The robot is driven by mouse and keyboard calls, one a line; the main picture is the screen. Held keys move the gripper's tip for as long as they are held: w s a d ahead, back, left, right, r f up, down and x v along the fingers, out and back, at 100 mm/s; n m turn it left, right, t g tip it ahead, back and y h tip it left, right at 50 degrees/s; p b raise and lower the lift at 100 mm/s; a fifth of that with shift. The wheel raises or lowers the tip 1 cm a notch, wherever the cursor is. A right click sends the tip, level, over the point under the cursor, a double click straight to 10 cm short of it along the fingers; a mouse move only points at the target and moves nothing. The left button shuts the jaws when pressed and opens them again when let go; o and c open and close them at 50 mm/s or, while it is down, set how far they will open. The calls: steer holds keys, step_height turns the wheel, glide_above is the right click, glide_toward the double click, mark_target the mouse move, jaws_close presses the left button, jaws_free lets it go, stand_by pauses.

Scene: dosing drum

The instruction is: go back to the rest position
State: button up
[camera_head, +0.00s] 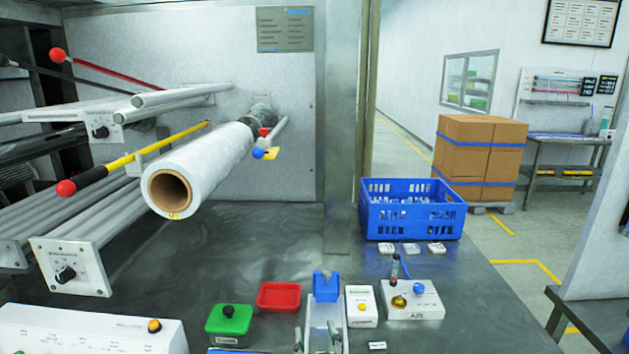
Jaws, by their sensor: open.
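My gripper and arm cannot be made out in the head view. On the dark metal table (250,250), a blue block (325,287) stands at the front middle, with a pale upright channel (322,318) just in front of it. The channel runs down to the bottom edge, where small grey parts are cut off and too unclear to name. A white roll (205,165) with a brown core sits on a shaft at the left, above the table.
A green button box (229,322), red tray (278,296), white button box (362,306) and white device (413,300) line the front. A blue crate (412,218) with pale items stands behind. Rods with red knobs (66,187) stick out left. The mid-table is clear.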

steer(key=shift+g, duration=0.3)
steer(key=s+d+f, duration=0.2)
steer(key=f, duration=0.1)
steer(key=s+d+f, duration=0.2)
steer(key=s+f, duration=0.1)
steer(key=s+d+f, duration=0.2)
steer(key=s+f, duration=0.1)
steer(key=shift+f, duration=0.4)
steer(key=s+d+f, duration=0.3)
steer(key=s, duration=0.3)
steer(key=s+d+f, duration=0.3)
steer(key=s+f, duration=0.1)
steer(key=s, duration=0.2)
steer(key=s+d+r+m+h, duration=0.1)
steer(key=s+d, duration=0.2)
steer(key=s, duration=1)
steer(key=s+d+r+m+g+h, duration=0.1)
steer(key=s+d+m, duration=0.1)
steer(key=s, duration=1)
steer(key=shift+s+d+r, duration=0.2)
steer(key=shift+s+d, duration=0.15)
steer(key=shift+d, duration=0.2)
